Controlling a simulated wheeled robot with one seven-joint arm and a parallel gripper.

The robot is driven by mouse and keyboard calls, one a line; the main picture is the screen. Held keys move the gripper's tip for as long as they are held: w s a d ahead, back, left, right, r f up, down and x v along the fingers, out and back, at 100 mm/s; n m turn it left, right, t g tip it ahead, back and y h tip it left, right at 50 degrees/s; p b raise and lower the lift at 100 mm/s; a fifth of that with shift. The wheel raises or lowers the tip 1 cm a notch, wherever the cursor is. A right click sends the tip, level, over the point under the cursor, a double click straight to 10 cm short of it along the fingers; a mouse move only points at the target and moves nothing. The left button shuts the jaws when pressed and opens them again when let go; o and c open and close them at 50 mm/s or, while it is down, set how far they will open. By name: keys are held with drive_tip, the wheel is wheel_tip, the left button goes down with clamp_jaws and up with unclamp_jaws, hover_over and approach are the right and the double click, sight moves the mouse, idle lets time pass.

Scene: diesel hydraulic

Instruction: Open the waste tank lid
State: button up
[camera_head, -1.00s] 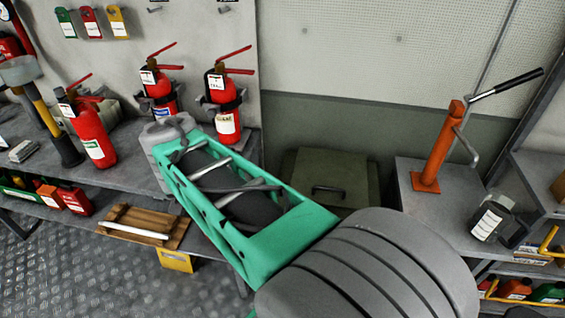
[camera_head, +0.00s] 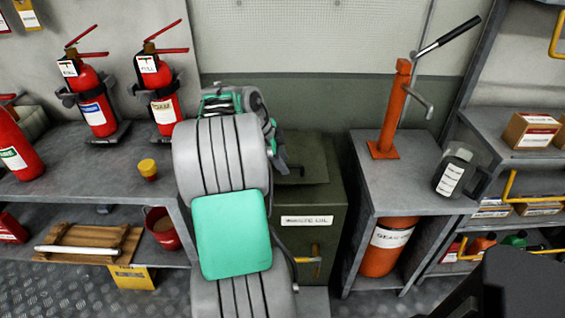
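The waste tank is a dark green box (camera_head: 318,245) with a white "WASTE OIL" label, against the back wall in the middle of the view. Its flat lid (camera_head: 313,160) lies on top and looks closed. A dark handle (camera_head: 297,170) shows on the lid, partly hidden by my arm. My arm, grey and green, rises in front of the tank's left side, and its far end is by the lid's left part. My gripper's fingers are hidden behind my arm, so I cannot see whether they touch the handle.
A grey bench (camera_head: 60,165) with red fire extinguishers (camera_head: 160,95) stands left. A yellow-handled valve (camera_head: 310,262) is on the tank front.

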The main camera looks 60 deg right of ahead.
clamp_jaws()
idle(0.3)
idle(1.1)
